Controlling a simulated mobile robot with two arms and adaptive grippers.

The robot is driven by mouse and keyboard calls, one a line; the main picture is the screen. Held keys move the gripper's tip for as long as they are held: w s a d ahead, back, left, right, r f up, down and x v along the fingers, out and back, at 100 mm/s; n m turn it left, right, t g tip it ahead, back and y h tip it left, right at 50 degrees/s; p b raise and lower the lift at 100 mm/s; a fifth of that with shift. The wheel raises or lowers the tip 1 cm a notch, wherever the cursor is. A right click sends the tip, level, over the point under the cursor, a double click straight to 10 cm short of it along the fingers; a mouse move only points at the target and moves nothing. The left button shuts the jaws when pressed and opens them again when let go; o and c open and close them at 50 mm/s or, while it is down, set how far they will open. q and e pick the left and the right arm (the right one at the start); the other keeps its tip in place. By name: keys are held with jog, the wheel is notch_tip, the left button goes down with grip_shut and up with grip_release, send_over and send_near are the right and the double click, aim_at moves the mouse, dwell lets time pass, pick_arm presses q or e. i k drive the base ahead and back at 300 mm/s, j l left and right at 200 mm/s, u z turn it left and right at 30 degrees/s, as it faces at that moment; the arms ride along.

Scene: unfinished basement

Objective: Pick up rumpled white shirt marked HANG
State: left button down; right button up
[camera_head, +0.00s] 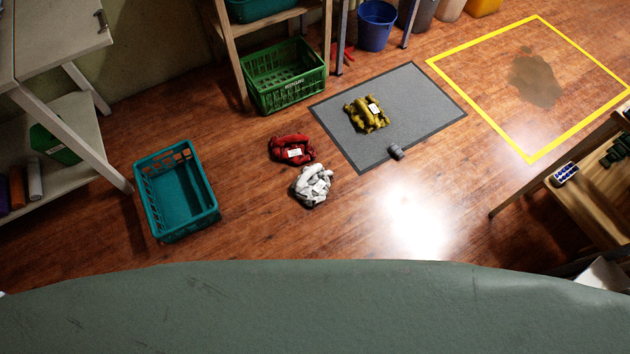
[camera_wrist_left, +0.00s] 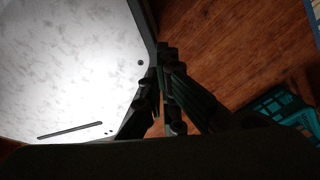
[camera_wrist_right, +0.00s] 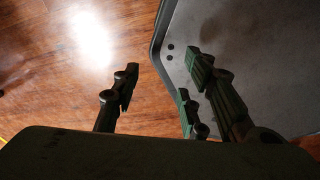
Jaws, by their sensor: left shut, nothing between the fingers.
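The rumpled white shirt (camera_head: 312,186) lies in a heap on the wooden floor in the head view, with a small white tag on top. The tag's writing is too small to read. My left gripper (camera_wrist_left: 160,75) is shut and empty in the left wrist view, its fingers close together. My right gripper (camera_wrist_right: 160,75) is open and empty in the right wrist view, its fingers apart above the floor. Neither gripper shows in the head view, and the shirt shows in neither wrist view.
A red tagged garment (camera_head: 291,150) lies just beyond the shirt. A teal crate (camera_head: 147,212) stands left, a green crate (camera_head: 290,101) behind. Floor right of the shirt is clear.

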aim_at(312, 186)
jog(key=i+l, duration=0.25)
jog(key=l, duration=0.15)
jog(key=i+l+u, duration=0.4)
jog(key=l, duration=0.25)
jog(key=l+u, duration=0.2)
jog(key=i+l+u, duration=0.2)
jog(key=l, duration=0.3)
jog(key=k, duration=0.1)
